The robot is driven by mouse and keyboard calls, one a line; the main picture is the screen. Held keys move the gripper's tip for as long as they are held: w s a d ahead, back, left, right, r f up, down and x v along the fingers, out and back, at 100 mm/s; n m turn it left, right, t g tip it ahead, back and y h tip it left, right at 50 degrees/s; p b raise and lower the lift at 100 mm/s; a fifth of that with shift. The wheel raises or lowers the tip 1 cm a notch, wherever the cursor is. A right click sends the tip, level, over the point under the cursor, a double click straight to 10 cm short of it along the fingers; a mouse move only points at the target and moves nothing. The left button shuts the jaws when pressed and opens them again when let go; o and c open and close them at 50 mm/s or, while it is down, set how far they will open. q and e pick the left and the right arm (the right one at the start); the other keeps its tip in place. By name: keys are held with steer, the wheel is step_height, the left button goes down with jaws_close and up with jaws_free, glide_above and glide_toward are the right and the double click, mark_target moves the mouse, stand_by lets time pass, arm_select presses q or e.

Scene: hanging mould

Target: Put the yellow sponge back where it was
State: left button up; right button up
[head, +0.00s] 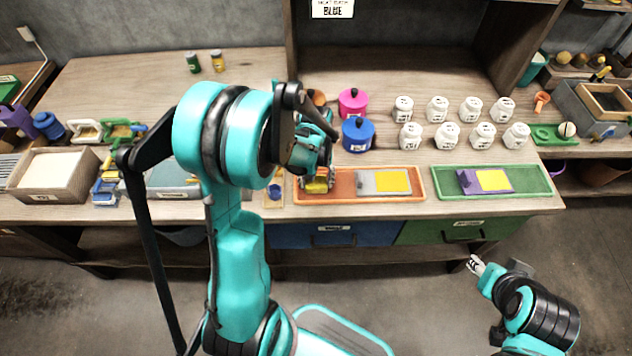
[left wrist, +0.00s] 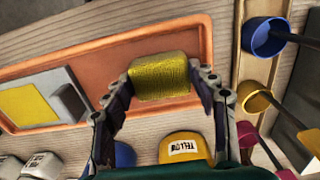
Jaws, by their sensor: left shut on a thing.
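The yellow sponge (left wrist: 160,77) is held between the fingertips of my left gripper (left wrist: 163,88) in the left wrist view. In the head view the sponge (head: 317,186) shows at the left end of the orange tray (head: 345,198), below my left gripper (head: 318,180). The orange tray also fills the upper left of the left wrist view (left wrist: 110,64). The sponge is over the tray's end; I cannot tell whether it touches the tray floor. My right gripper (head: 476,265) is low at the right, in front of the bench and away from the sponge; its fingers are small and unclear.
A grey block with a yellow sheet (head: 392,182) lies in the orange tray. A green tray (head: 530,182) stands to its right. Behind are a blue pot (head: 358,134), a pink pot (head: 352,101) and several white jars (head: 447,135). Scoops (left wrist: 262,36) lie beside the orange tray.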

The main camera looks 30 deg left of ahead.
arm_select(q)
steer(key=shift+r, duration=0.15)
steer(key=o, duration=0.8)
steer(key=shift+f, duration=0.25)
steer(key=o, duration=0.4)
steer(key=shift+r, duration=0.15)
